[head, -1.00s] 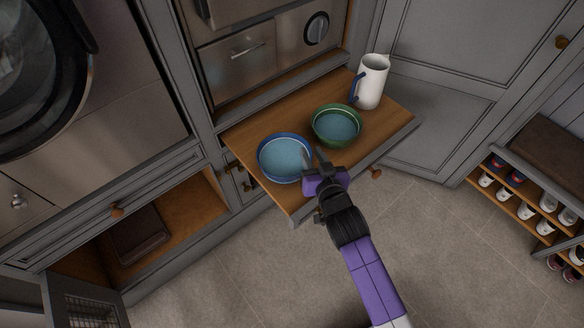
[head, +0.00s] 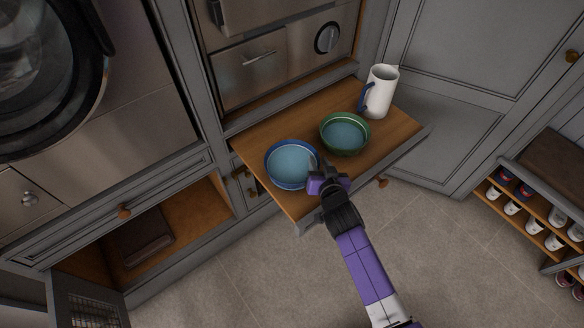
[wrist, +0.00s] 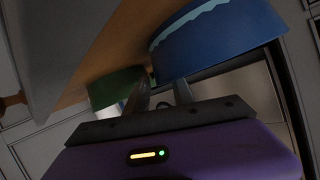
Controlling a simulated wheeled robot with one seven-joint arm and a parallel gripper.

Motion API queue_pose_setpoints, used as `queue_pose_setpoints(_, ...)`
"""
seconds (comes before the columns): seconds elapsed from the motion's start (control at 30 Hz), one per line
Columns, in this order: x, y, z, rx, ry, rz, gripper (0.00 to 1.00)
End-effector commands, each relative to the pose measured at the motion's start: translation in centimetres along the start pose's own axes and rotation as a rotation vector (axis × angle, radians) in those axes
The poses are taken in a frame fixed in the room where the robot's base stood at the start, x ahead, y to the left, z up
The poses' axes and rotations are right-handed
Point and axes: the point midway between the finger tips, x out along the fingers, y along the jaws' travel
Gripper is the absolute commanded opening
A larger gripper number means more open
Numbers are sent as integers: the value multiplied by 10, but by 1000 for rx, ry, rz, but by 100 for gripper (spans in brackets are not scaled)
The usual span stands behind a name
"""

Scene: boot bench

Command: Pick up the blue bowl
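The blue bowl (head: 292,166) sits upright near the front left of a pulled-out wooden board. Its pale blue inside faces up. My gripper (head: 320,168) is at the bowl's right front rim, with its two fingers apart. In the wrist view, the fingertips (wrist: 162,90) are spread, and the blue bowl's outer wall (wrist: 222,40) fills the area just beyond the right finger. The left finger lies near the gap between the blue bowl and the green bowl (wrist: 115,87). I cannot tell whether a finger touches the blue bowl.
The green bowl (head: 345,134) stands close by at the right of the blue one. A white jug with a blue handle (head: 379,92) stands at the board's (head: 262,141) back right.

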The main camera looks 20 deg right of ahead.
Motion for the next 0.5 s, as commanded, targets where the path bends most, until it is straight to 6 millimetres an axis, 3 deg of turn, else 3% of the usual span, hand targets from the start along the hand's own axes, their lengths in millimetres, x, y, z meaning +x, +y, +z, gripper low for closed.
queue_pose_setpoints(0.1,10,0,0,-1,-1,0,29)
queue_pose_setpoints(0.37,12,0,0,-1,-1,0,29)
queue_pose_setpoints(0.5,12,0,0,-1,-1,0,3)
